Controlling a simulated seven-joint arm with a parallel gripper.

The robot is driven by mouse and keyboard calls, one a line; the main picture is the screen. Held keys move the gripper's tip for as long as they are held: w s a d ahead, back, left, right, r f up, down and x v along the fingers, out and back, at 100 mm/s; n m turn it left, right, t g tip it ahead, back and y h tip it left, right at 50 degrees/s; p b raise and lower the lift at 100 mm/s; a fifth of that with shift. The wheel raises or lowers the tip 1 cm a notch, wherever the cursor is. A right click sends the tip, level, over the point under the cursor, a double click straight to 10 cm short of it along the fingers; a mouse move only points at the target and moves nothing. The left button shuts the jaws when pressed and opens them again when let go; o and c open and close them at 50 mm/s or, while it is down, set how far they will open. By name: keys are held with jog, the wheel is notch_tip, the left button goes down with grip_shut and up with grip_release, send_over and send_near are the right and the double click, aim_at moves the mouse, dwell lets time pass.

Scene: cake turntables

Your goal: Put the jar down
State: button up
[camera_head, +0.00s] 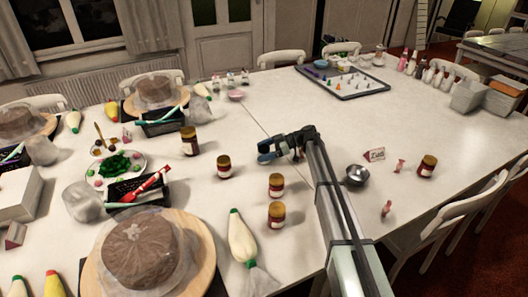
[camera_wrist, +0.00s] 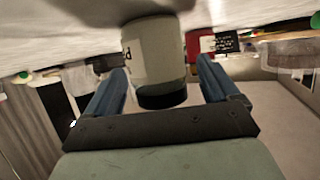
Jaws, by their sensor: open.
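My gripper (camera_head: 266,154) is low over the middle of the white table, its blue fingers pointing left. In the wrist view, which looks upside down, my gripper (camera_wrist: 163,80) is open. A jar with a pale label and a dark end (camera_wrist: 155,55) shows between the two fingers, with a gap visible on each side. Its other end reaches the tabletop at the top of that picture. I cannot tell which jar this is in the head view. A brown jar (camera_head: 223,167) stands left of my gripper, and two more jars (camera_head: 276,185) (camera_head: 277,215) stand nearer the camera.
The white table (camera_head: 330,130) is mostly clear around my gripper. A taller jar (camera_head: 190,141) stands further left and another jar (camera_head: 428,166) at right. A metal bowl (camera_head: 357,175) and a small sign (camera_head: 374,154) are right of my arm. A cake (camera_head: 140,248) and piping bag (camera_head: 242,238) are in front.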

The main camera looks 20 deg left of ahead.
jog(key=v, duration=1.2)
jog(key=shift+r, duration=0.15)
jog(key=shift+s, duration=0.1)
